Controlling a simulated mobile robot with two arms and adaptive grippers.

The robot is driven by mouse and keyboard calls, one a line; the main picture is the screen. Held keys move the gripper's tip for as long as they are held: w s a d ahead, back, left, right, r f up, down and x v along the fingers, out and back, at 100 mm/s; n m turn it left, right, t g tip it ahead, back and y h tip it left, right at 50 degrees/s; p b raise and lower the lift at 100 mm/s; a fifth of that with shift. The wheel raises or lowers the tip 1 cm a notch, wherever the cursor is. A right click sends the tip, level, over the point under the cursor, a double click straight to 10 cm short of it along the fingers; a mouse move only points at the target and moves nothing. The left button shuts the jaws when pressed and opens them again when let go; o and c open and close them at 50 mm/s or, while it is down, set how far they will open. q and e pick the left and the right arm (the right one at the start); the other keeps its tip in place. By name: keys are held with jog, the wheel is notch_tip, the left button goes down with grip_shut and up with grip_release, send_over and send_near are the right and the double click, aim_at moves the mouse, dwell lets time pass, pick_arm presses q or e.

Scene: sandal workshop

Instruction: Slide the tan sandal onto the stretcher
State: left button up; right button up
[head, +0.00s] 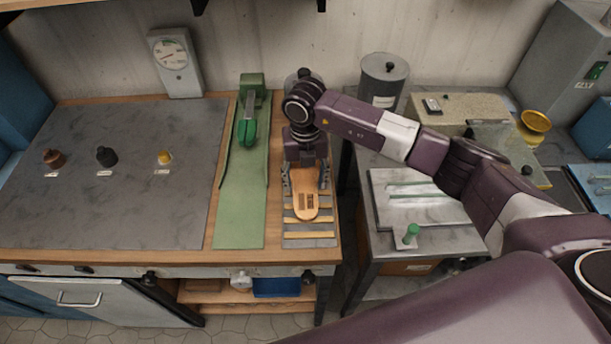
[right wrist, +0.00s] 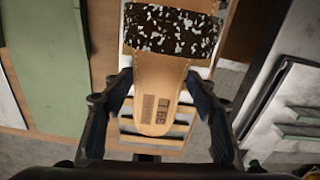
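The tan sandal (head: 306,205) lies on a slatted rack (head: 310,242) at the right end of the workbench. In the right wrist view, the sandal (right wrist: 158,90) shows a dark, white-speckled strap across it and printed marks on its sole. My right gripper (head: 306,178) is low over it, pointing down. Its fingers are spread, one on each side of the sandal, with the tips close to its edges; I cannot tell if they touch. The stretcher (head: 247,130), a green foot-shaped form on a green post, stands left of the rack, empty. My left gripper is out of view.
A green board (head: 240,215) runs in front of the stretcher. A grey mat (head: 130,215) with several small knobs covers the left of the bench. A dial gauge (head: 174,60) stands behind it. A grey canister (head: 383,78) and a metal plate (head: 400,205) are to the right.

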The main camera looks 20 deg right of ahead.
jog(key=c, duration=0.7)
jog(key=shift+r, duration=0.1)
jog(key=shift+c, duration=0.9)
